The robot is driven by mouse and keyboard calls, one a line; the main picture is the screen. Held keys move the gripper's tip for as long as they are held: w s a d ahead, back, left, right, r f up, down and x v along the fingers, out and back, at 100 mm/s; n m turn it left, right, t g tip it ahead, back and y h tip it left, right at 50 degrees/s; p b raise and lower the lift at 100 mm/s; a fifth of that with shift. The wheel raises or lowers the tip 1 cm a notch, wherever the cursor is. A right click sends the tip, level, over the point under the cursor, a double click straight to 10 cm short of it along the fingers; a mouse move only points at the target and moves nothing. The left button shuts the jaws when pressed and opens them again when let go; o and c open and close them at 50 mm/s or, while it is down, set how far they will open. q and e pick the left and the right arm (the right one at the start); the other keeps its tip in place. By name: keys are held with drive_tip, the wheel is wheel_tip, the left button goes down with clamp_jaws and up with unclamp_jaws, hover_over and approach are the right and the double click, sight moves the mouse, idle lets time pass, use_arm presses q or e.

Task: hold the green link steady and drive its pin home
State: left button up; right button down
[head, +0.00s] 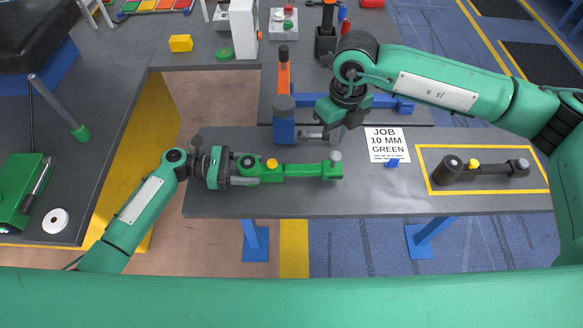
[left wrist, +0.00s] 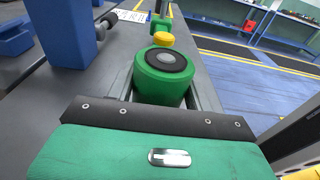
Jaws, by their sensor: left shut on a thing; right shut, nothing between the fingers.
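The green link (head: 305,170) lies along the dark bench, with a yellow button (head: 272,163) near its middle. A grey round-headed pin (head: 335,156) stands up at its right end. My left gripper (head: 238,168) is shut on the link's left end, around the thick green boss. In the left wrist view, this boss (left wrist: 163,80) with its dark round top sits between the fingers. My right gripper (head: 334,134) is shut and empty, above the bench behind the link's right end, apart from the pin. How deep the pin sits cannot be told.
A blue post (head: 284,130) with a grey horizontal rod (head: 312,135) stands behind the link. A "JOB 10 MM GREEN" sheet (head: 386,140) lies right of my right gripper. A dark link (head: 485,170) lies inside a yellow outline further right. The bench's front strip is clear.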

sight(336, 156)
use_arm(q)
drive_tip(key=shift+r, duration=0.1)
use_arm(e)
drive_tip(key=shift+w+d+f, duration=0.15)
drive_tip(key=shift+f, duration=0.65)
drive_tip(key=shift+w+d+f, duration=0.2)
drive_tip(key=shift+f, duration=0.65)
drive_tip(key=shift+w+d+f, duration=0.15)
drive_tip(key=shift+f, duration=0.65)
drive_tip(key=shift+f, duration=1.65)
drive_tip(key=shift+s+f, duration=0.1)
drive_tip(key=shift+f, duration=1)
drive_tip(key=shift+r, duration=4.6)
use_arm(q)
drive_tip(key=o, duration=1.3)
